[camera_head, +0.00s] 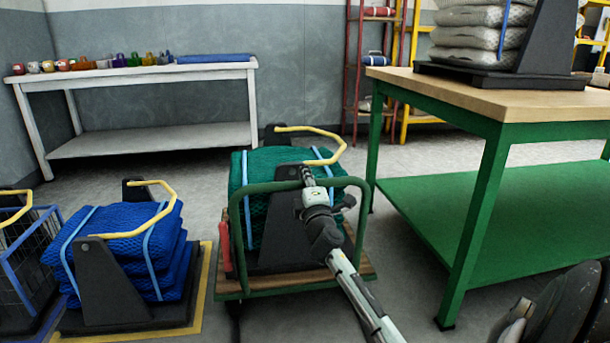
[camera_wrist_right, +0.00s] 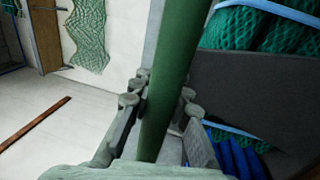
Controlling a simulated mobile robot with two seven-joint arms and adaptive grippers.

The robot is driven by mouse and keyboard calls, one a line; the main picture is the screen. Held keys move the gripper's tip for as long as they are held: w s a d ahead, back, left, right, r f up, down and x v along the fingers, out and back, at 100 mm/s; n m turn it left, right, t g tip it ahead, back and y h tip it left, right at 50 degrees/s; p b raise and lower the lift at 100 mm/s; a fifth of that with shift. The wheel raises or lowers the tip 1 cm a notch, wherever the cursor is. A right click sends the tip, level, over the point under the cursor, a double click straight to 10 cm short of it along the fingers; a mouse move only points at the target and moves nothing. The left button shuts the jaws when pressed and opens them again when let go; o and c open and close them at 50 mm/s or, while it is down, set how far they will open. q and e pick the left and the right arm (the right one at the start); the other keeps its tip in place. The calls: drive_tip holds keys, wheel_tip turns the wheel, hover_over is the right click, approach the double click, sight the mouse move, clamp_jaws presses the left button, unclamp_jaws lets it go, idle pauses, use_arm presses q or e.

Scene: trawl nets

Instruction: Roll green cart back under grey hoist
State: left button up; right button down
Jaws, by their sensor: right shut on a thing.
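The green cart (camera_head: 295,284) stands on the floor near the middle of the head view. It has a wooden deck and a green tubular push handle (camera_head: 352,183). A green net bundle (camera_head: 262,165) with pale blue straps sits on it in a dark cradle with a yellow bar (camera_head: 335,150). My right gripper (camera_head: 309,178) is shut on the top bar of the handle. In the right wrist view its fingers (camera_wrist_right: 162,98) lie on both sides of the green tube (camera_wrist_right: 168,75). I cannot make out the grey hoist. My left gripper is not in view.
Left of the cart, a blue net bundle (camera_head: 130,225) in a dark cradle stands inside a yellow floor marking (camera_head: 203,290). A blue wire cage (camera_head: 25,255) is farther left. A green table (camera_head: 480,200) stands close on the right. A white bench (camera_head: 150,145) is behind, with open floor before it.

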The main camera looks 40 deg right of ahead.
drive_tip(key=shift+d+r, duration=0.1)
drive_tip(key=c, duration=1.5)
unclamp_jaws()
drive_tip(key=shift+w, duration=0.15)
drive_tip(key=v, duration=1.2)
